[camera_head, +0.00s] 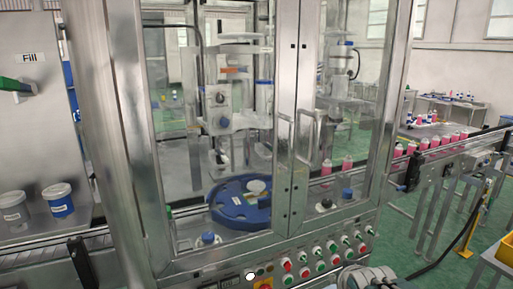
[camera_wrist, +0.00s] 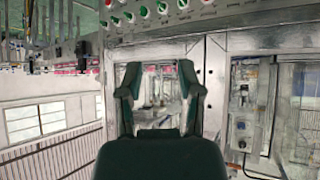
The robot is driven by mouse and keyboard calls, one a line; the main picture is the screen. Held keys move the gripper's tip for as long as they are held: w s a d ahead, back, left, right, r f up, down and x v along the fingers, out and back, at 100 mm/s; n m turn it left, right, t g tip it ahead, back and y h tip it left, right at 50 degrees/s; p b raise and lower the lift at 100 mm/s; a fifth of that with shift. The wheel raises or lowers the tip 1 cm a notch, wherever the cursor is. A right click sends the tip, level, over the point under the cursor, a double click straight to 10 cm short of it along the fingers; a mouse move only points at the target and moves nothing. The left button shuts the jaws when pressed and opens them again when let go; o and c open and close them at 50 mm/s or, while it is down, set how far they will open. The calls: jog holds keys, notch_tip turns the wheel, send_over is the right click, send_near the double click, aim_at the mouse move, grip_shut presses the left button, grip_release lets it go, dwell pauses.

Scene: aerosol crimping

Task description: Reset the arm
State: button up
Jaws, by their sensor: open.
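My gripper (camera_wrist: 160,78) shows in the wrist view as a dark green body with two fingers standing apart. Nothing is between the fingers except the view of the machine behind. In the head view only a grey part of my arm shows at the bottom edge, right of centre, in front of the crimping machine (camera_head: 284,150). The gripper itself cannot be made out there.
The machine's glass doors are shut around a blue rotary disc (camera_head: 240,203). Its button panel (camera_head: 318,262) is close to my arm. A conveyor (camera_head: 462,147) with pink cans runs right. Tubs (camera_head: 60,200) stand left. A yellow bin (camera_head: 504,252) is at right.

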jog(key=s+a+r+g, duration=0.1)
jog(key=s+g, duration=0.1)
jog(key=s, duration=0.6)
jog(key=s+a+r+g+y, duration=0.1)
jog(key=s+a+r+g, duration=0.1)
jog(key=s, duration=0.7)
jog(key=shift+s+a+r+n, duration=0.15)
jog(key=shift+s+a+n, duration=0.15)
jog(key=shift+n, duration=0.1)
jog(key=shift+w, duration=0.1)
dwell(0.5)
